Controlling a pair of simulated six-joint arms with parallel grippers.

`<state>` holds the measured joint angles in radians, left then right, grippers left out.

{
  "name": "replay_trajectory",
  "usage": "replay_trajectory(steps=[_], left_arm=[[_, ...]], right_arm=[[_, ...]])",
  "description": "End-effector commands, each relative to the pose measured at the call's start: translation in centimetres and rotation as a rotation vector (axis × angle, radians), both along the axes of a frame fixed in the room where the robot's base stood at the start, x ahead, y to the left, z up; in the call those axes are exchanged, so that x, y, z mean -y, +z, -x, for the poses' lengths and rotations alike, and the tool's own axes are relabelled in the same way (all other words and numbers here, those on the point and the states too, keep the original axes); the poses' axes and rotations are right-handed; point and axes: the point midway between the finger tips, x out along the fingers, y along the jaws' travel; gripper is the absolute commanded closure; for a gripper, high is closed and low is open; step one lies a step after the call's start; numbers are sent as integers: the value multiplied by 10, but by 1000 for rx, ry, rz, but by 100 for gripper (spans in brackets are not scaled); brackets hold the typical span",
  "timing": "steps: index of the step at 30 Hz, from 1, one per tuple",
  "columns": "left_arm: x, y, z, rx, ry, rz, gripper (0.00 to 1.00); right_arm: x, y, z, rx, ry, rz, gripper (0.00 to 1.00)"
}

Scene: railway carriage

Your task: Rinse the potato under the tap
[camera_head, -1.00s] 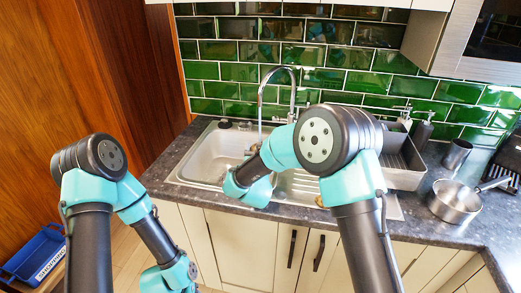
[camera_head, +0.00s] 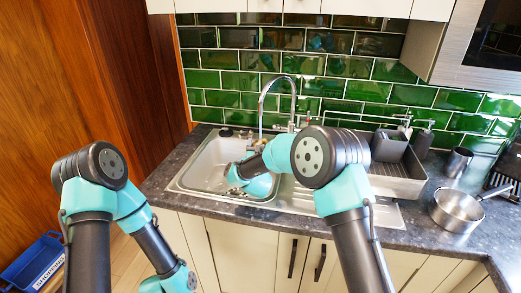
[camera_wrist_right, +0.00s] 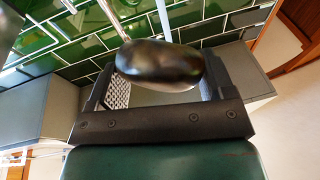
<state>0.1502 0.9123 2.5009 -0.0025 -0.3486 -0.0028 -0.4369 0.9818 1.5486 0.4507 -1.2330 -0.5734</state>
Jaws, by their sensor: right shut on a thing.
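The potato (camera_wrist_right: 160,65) looks dark and shiny in the right wrist view. It is held between the two fingers of my right gripper (camera_wrist_right: 165,80), which is shut on it. In the head view my right wrist is low over the sink basin (camera_head: 207,165), under and near the chrome gooseneck tap (camera_head: 262,97). My own arm hides the fingers and potato there. Thin pale upright bars show behind the potato in the wrist view; I cannot tell if any is running water. My left arm reaches down at the lower left, and its gripper is out of frame.
A grey dish rack (camera_head: 395,180) stands right of the sink, with a steel cup (camera_head: 458,161) and a saucepan (camera_head: 456,207) further right on the dark counter (camera_head: 420,225). Green tiles (camera_head: 345,80) back the sink. A blue crate (camera_head: 35,262) is at the lower left.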

Motion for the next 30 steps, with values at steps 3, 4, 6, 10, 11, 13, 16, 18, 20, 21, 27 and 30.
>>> replay_trajectory(steps=[3, 4, 6, 10, 11, 13, 16, 18, 20, 21, 27, 30], left_arm=[[0, 0, 0, 0, 0, 0, 57], [0, 0, 0, 0, 0, 0, 57], [0, 0, 0, 0, 0, 0, 57], [0, 0, 0, 0, 0, 0, 57], [0, 0, 0, 0, 0, 0, 57], [0, 0, 0, 0, 0, 0, 57], [0, 0, 0, 0, 0, 0, 57], [0, 0, 0, 0, 0, 0, 57], [0, 0, 0, 0, 0, 0, 57], [0, 0, 0, 0, 0, 0, 57], [0, 0, 0, 0, 0, 0, 57], [0, 0, 0, 0, 0, 0, 57]], right_arm=[[0, 0, -12, 1, -1, -1, 50], [0, 0, -15, 2, -1, -1, 50], [0, 0, -21, 2, 0, -1, 50], [0, 1, -33, 2, 0, -1, 50], [0, 0, -36, 2, 0, -1, 50], [0, 0, -42, 1, 0, -1, 50], [0, 0, -51, 1, -1, -1, 50], [0, 0, -58, 2, -1, -1, 50], [0, 0, -64, 1, -1, -1, 50], [0, 0, -67, 1, 0, -1, 50], [0, 0, -83, 2, 0, -1, 50], [0, 0, -87, 1, 0, 0, 50]])
